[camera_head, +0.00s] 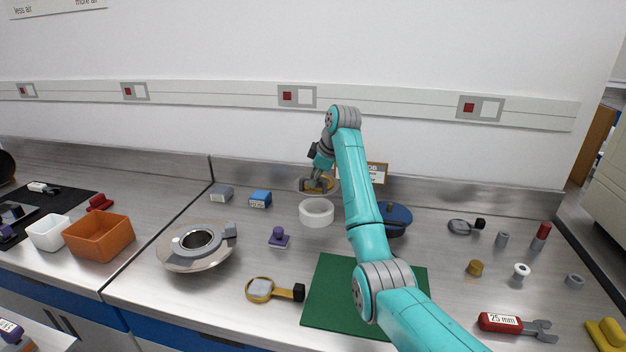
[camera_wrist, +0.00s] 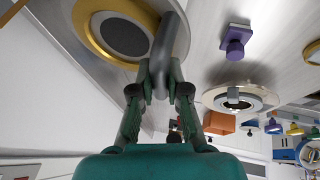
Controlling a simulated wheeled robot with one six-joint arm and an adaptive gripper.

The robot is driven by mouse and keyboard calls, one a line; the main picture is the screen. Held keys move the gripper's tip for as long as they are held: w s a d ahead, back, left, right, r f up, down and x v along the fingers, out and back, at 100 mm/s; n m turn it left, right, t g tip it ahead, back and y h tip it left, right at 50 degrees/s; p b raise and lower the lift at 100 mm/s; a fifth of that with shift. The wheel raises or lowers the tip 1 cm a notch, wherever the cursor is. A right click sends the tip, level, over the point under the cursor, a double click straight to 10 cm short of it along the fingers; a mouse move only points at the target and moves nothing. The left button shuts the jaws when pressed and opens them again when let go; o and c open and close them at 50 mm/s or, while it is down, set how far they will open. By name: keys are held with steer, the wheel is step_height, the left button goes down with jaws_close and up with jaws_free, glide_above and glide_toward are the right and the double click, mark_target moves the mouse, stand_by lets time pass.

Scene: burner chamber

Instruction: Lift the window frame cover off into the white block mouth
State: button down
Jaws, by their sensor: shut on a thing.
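My gripper (camera_wrist: 160,88) is shut on a grey bar (camera_wrist: 166,45), which shows in the wrist view. A gold-rimmed round piece with a dark centre (camera_wrist: 122,36) lies beside the bar; I take it for the window frame cover. Whether the bar is joined to it, I cannot tell. In the head view, my gripper (camera_head: 317,186) is at the back of the bench, against a gold round piece (camera_head: 329,184) partly hidden by it. A white ring-shaped block (camera_head: 317,219) with an open top stands on the bench just in front and below.
A blue round pot (camera_head: 398,216) stands right of the white block, partly behind my arm. A purple knob (camera_head: 279,238), a gold-rimmed lens (camera_head: 260,290) and a metal flange (camera_head: 190,258) stand left. A green mat (camera_head: 325,290) lies in front.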

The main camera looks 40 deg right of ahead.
mark_target(315, 192)
steer(key=shift+f, duration=2.8)
steer(key=shift+f, duration=1.1)
steer(key=c, duration=1.1)
jaws_free()
steer(key=shift+f, duration=0.15)
steer(key=v, duration=1.2)
steer(key=shift+a, duration=0.15)
